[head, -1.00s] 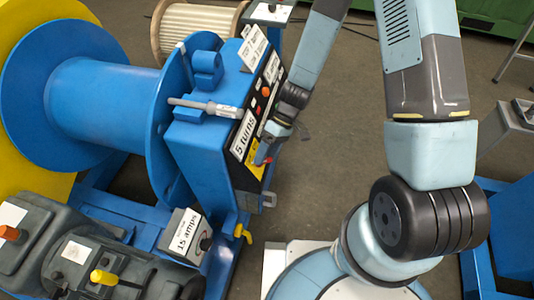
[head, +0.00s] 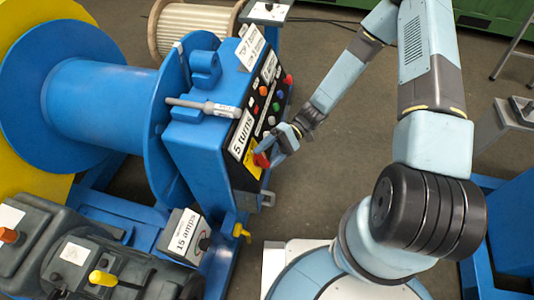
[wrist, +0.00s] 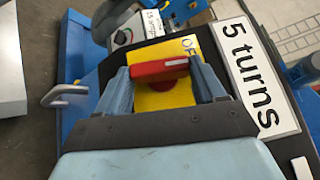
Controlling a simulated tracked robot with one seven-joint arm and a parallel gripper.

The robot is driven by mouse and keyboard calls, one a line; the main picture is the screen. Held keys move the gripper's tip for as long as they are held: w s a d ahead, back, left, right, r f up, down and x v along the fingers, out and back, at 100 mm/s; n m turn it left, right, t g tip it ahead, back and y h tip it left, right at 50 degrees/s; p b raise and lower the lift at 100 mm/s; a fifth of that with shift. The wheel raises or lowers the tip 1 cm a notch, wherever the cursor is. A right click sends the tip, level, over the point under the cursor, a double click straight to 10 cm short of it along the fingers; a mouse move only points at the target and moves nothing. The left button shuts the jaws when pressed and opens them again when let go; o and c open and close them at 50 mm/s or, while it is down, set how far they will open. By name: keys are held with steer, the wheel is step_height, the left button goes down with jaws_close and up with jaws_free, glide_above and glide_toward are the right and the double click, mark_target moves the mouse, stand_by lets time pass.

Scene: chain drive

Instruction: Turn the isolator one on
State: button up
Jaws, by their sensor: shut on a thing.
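The isolator is a red handle (head: 261,160) on a yellow plate (head: 250,163), low on the sloping face of the blue control box (head: 195,142). In the wrist view, the red handle (wrist: 160,69) lies crosswise above the yellow plate (wrist: 168,100), one end at each blue finger. Letters starting "OF" show on the plate beyond the handle; the rest is hidden. My gripper (head: 272,150) reaches the handle from the right, and its fingers (wrist: 160,75) are shut on it.
A "5 turns" label (head: 242,135) sits beside the isolator, with several coloured buttons (head: 265,91) above. A "15 amps" box (head: 184,232) and a yellow lever (head: 241,232) are below. A blue drum (head: 100,100) stands left.

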steer(key=m+y, duration=0.3)
steer(key=f+m+y, duration=0.1)
steer(key=shift+s+d+m, duration=0.1)
steer(key=shift+d+m, duration=0.2)
steer(key=shift+s+f+m+t+y, duration=0.15)
steer(key=shift+m+t+y, duration=0.35)
steer(key=shift+m+y, duration=0.4)
steer(key=shift+s+f+m+t+y, duration=0.1)
steer(key=shift+m+t+y, duration=0.4)
steer(key=shift+m+y, duration=0.4)
steer(key=shift+m, duration=0.4)
steer(key=o, duration=1)
steer(key=shift+r, duration=0.1)
steer(key=shift+o, duration=0.2)
steer(key=shift+w, duration=0.1)
steer(key=v, duration=1.3)
steer(key=shift+d+f, duration=0.25)
steer(key=shift+d, duration=0.1)
